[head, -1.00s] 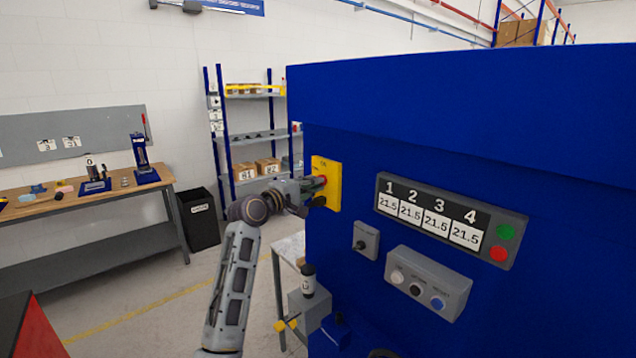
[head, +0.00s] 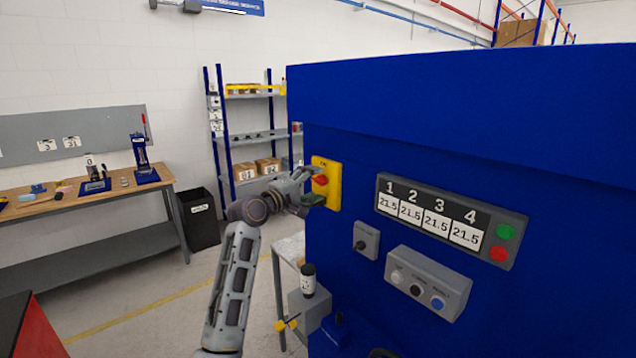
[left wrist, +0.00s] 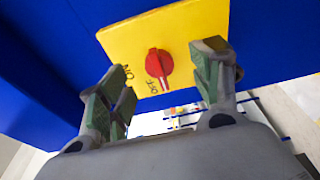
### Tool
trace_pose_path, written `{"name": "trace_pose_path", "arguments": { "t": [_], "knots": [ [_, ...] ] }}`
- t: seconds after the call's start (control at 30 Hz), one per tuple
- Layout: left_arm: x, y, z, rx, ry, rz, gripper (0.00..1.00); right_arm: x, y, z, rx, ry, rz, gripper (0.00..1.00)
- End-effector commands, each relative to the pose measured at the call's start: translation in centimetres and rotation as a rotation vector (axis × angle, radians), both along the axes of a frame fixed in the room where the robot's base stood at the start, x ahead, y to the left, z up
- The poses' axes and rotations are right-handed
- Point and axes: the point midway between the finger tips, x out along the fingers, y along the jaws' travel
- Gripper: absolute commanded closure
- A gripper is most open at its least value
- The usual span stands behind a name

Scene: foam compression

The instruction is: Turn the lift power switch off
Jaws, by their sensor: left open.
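The lift power switch is a red rotary knob (head: 320,180) on a yellow plate (head: 334,188), fixed to the left side of the blue machine's front. In the left wrist view the knob (left wrist: 159,64) sits between my fingers, with ON and OFF printed on the plate (left wrist: 190,25). The knob's raised ridge points toward the OFF lettering. My left gripper (head: 309,187) is open, one finger either side of the knob, with visible gaps between fingers and knob. My right gripper is out of view.
The blue machine (head: 450,110) fills the right side. Its front carries a numbered display panel (head: 438,215), a small switch box (head: 366,240) and a button box (head: 428,283). A grey stand with a black-topped bottle (head: 308,280) is below my arm. A workbench (head: 100,205) stands left.

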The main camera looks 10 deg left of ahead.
Motion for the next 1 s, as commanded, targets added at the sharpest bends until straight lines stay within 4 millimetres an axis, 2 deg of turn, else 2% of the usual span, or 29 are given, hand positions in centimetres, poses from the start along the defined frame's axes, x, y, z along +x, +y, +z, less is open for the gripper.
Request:
{"name": "trace_pose_path", "arguments": {
  "t": [0.27,1.0],
  "knots": [
    [-0.3,0.3,0.0,0.000,0.000,0.000,0.36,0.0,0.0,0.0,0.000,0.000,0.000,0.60],
    [-3.1,2.5,0.0,-0.001,0.000,0.001,0.36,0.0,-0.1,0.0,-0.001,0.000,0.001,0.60]
  ]
}}
